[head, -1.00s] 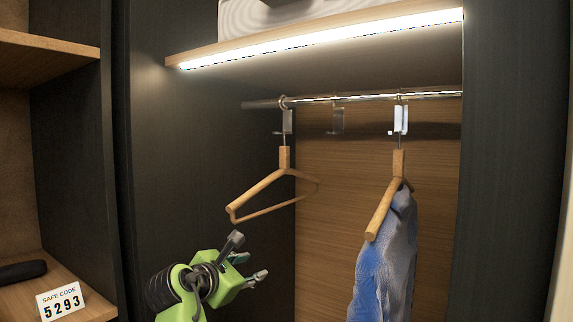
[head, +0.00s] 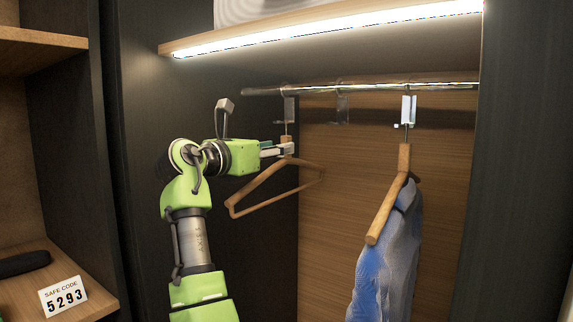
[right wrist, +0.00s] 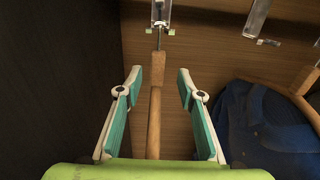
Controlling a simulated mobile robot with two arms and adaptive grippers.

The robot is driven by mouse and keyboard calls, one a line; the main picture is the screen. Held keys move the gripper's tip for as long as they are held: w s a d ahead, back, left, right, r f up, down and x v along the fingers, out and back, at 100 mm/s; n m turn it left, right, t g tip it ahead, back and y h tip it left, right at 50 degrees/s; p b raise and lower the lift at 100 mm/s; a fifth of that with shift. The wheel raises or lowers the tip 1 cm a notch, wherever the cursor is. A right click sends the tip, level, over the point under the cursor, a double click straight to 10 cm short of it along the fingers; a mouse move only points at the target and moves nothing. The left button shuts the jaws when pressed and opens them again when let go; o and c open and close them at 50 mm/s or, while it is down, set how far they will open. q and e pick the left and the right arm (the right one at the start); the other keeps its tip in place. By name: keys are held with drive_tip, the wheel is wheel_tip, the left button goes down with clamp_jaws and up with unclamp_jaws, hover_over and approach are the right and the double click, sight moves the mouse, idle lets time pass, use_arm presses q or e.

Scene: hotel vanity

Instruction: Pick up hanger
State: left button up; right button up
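An empty wooden hanger (head: 250,187) hangs from the rail (head: 365,88) on the left side of the closet. My right gripper (head: 284,149) is at the hanger's neck, just below its metal hook. In the right wrist view, my right gripper (right wrist: 159,77) is open, with its teal-padded fingers apart on either side of the wooden hanger neck (right wrist: 154,115). Gaps show on both sides, and the fingers do not look closed on it. In the head view the gripper hides part of the neck. My left gripper is not in view.
A second wooden hanger (head: 387,205) with a blue garment (head: 388,265) hangs to the right. A lit shelf (head: 320,32) runs above the rail. A dark side wall stands close on the left. A safe-code card (head: 63,297) sits on the lower left shelf.

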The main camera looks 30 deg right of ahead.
sight(286, 157)
drive_tip(key=shift+w+d, duration=0.15)
drive_tip(key=shift+d, duration=0.25)
drive_tip(key=shift+w+d+r+p, duration=0.2)
drive_tip(key=shift+d+p, duration=0.15)
drive_tip(key=shift+p, duration=0.2)
drive_tip(key=p+x, duration=0.3)
drive_tip(key=x, duration=0.1)
drive_tip(key=shift+w+a, duration=0.1)
drive_tip(key=shift+w, duration=0.1)
drive_tip(key=shift+d+f, duration=0.25)
drive_tip(key=shift+d, duration=0.05)
drive_tip(key=shift+a, duration=0.15)
drive_tip(key=shift+c, duration=0.7)
drive_tip(key=shift+r, duration=0.1)
clamp_jaws()
